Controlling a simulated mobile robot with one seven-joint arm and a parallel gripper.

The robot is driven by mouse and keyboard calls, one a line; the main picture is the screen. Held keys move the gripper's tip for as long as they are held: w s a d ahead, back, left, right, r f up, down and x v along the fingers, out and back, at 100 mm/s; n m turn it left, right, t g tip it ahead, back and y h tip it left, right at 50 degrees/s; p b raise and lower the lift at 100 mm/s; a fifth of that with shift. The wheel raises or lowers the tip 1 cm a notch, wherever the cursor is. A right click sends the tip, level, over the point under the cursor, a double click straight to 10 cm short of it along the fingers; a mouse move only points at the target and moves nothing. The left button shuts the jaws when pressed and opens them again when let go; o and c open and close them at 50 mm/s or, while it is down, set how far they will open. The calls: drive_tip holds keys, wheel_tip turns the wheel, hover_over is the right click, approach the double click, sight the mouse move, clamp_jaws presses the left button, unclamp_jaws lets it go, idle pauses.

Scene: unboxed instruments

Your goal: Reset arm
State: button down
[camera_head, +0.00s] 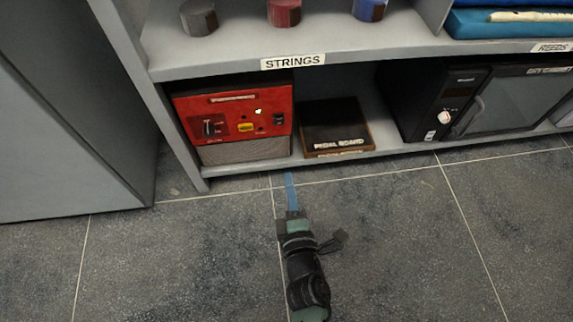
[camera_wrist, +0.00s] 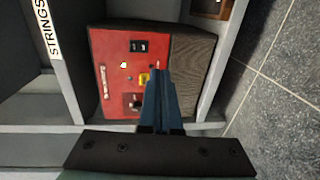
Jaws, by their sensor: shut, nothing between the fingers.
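My gripper (camera_head: 290,180) points at the shelf unit from above the floor in the head view. Its blue fingers are together with nothing between them. In the wrist view the shut gripper (camera_wrist: 160,75) shows in front of a red amplifier (camera_wrist: 125,65) with switches and a yellow part. The red amplifier (camera_head: 238,112) stands on the bottom shelf at the left in the head view, with a grey grille along its lower front. The fingers appear apart from it in the head view, below and to its right.
A pedal board (camera_head: 335,125) lies right of the amplifier on the bottom shelf (camera_head: 225,170). A dark microwave-like box (camera_head: 440,105) stands farther right. The upper shelf (camera_head: 235,55) carries small cylinders and a STRINGS label. A grey cabinet (camera_head: 65,130) is at left. The tiled floor is clear.

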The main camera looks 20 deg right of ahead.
drive_tip(key=shift+s+a, duration=0.15)
drive_tip(key=shift+s, duration=0.35)
